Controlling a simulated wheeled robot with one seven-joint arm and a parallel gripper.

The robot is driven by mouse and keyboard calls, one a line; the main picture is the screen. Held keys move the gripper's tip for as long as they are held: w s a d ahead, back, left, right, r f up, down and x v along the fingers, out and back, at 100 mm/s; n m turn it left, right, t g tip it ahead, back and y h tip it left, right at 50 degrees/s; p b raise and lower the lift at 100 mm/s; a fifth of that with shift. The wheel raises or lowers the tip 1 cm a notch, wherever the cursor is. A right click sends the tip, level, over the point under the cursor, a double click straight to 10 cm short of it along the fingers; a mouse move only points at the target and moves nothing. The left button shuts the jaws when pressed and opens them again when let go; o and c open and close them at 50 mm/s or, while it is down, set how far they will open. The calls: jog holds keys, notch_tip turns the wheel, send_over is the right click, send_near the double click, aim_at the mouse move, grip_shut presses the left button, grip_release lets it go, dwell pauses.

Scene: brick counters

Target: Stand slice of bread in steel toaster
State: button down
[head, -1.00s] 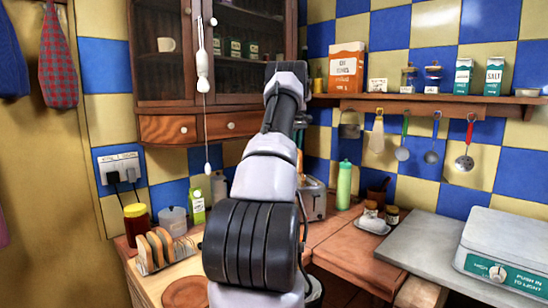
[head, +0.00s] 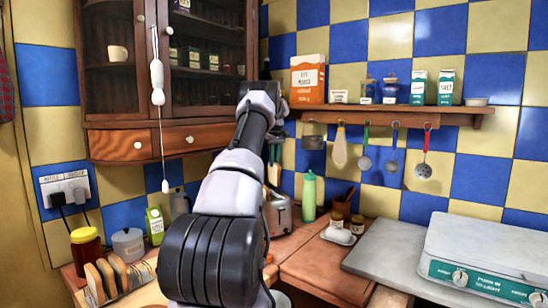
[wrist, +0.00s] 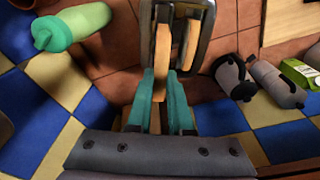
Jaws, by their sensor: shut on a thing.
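My gripper (wrist: 161,82) has teal fingers and is shut on a slice of bread (wrist: 162,48), seen edge-on in the wrist view. The steel toaster (wrist: 207,22) lies beyond it in that view, and the slice overlaps its top. A second tan strip (wrist: 189,45) shows beside the slice, within the toaster's outline; I cannot tell whether it is bread. In the head view my arm partly hides the toaster (head: 281,218), and the slice (head: 273,173) appears above it. I cannot tell whether its lower edge is inside a slot.
A green bottle (head: 309,196) stands right of the toaster. A rack with several bread slices (head: 112,275) is at the lower left. A shelf (head: 400,112) with hanging utensils and a cabinet (head: 160,142) are near my arm. A grey slab (head: 385,250) lies at right.

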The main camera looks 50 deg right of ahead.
aim_at(274, 179)
jog(key=shift+f, duration=4.3)
jog(key=c, duration=0.7)
grip_release()
jog(key=shift+c, duration=0.2)
jog(key=r, duration=0.7)
jog(key=s+r, duration=0.1)
jog(key=r, duration=0.2)
jog(key=shift+a+r, duration=0.3)
jog(key=shift+a, duration=0.05)
